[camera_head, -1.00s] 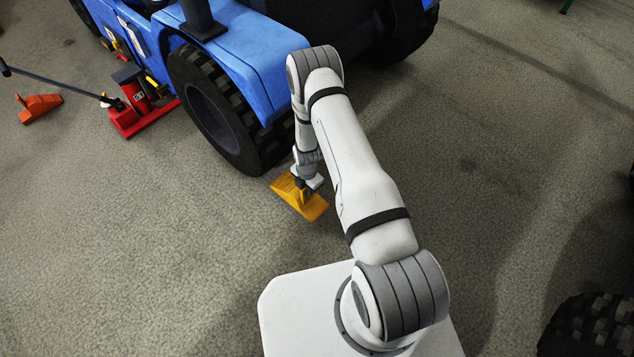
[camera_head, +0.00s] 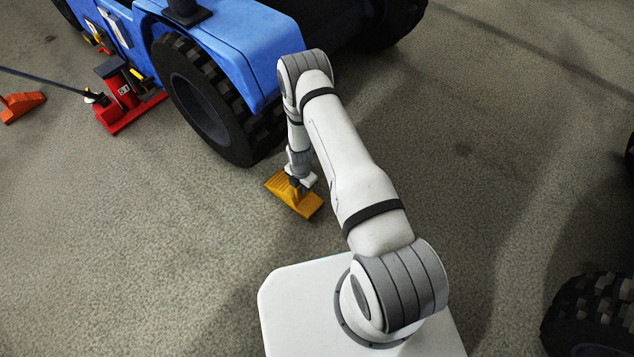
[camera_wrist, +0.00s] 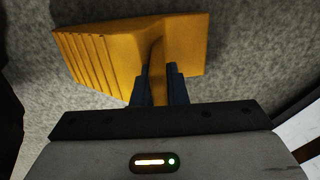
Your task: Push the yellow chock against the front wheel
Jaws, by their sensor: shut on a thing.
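The yellow chock (camera_head: 305,206) lies on the floor by the front wheel (camera_head: 205,105) of the blue vehicle. In the head view a narrow strip of floor seems to show between chock and tyre. In the wrist view the chock (camera_wrist: 110,55) fills the top, its ribbed slope to the left. My gripper (camera_wrist: 158,85) is shut on the upright rib of the chock, one dark finger on each side. In the head view my gripper (camera_head: 295,185) is above the chock and partly hides it. A dark edge at the far left of the wrist view is likely the tyre.
A red jack (camera_head: 122,98) with a long handle stands left of the wheel, beside the blue vehicle (camera_head: 235,45). An orange chock (camera_head: 20,105) lies at the far left. Another dark tyre (camera_head: 590,315) is at the lower right. The floor in front of the wheel is open.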

